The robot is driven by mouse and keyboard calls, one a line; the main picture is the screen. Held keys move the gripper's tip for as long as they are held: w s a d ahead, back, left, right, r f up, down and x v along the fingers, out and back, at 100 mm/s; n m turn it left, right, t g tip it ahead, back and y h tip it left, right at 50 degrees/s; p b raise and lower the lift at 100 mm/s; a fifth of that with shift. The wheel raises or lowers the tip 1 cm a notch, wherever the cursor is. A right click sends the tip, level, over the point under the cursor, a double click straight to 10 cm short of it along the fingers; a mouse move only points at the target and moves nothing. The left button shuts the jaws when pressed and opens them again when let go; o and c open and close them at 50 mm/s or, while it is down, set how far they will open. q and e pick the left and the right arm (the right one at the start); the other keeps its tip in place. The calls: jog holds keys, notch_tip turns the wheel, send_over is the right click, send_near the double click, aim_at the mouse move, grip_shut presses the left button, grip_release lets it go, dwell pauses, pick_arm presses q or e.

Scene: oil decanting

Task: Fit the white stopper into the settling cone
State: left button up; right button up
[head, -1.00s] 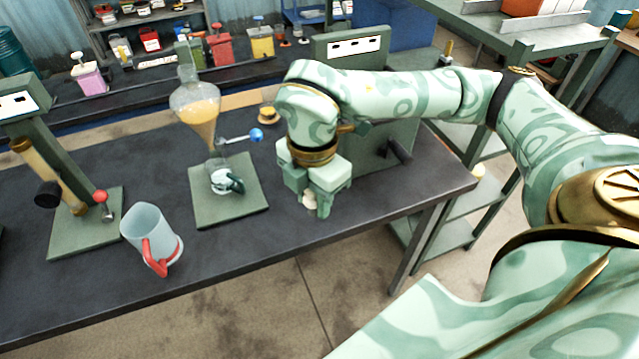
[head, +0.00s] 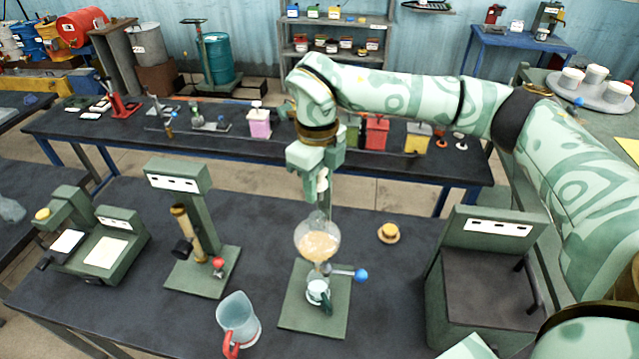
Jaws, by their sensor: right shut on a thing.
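The settling cone (head: 318,243) is a clear glass bulb with cloudy orange liquid, upright on a green stand (head: 315,318) in the middle of the bench. It has a blue-knobbed tap, and a small glass cup (head: 318,292) stands below it. My right gripper (head: 318,186) points down above the cone's neck, shut on the white stopper (head: 322,184). The stopper is partly hidden by the fingers and appears just above the neck; I cannot tell whether it touches. My left gripper is not in view.
A clear jug with a red handle (head: 238,325) stands at the front left. A green press-like device (head: 195,230) is left of the cone. A yellow-topped round item (head: 388,232) lies right of it, and a large green box (head: 490,275) stands further right.

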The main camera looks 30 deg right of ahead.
jog(key=shift+s+a+r+n, duration=0.1)
jog(key=shift+s+a+n, duration=0.1)
jog(key=shift+n, duration=0.3)
jog(key=shift+s+a+n, duration=0.1)
jog(key=shift+a+n, duration=0.1)
jog(key=shift+n, duration=0.1)
jog(key=shift+a, duration=0.1)
jog(key=shift+f+b, duration=0.35)
jog(key=shift+b, duration=0.05)
jog(key=shift+d+f+b, duration=0.3)
jog(key=shift+f+b, duration=0.35)
jog(key=shift+f, duration=0.2)
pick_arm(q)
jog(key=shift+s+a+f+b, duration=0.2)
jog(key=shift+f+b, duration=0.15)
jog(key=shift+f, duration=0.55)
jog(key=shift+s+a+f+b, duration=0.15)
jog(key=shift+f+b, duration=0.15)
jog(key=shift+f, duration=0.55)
pick_arm(e)
jog(key=shift+a+f, duration=0.15)
jog(key=shift+f, duration=0.5)
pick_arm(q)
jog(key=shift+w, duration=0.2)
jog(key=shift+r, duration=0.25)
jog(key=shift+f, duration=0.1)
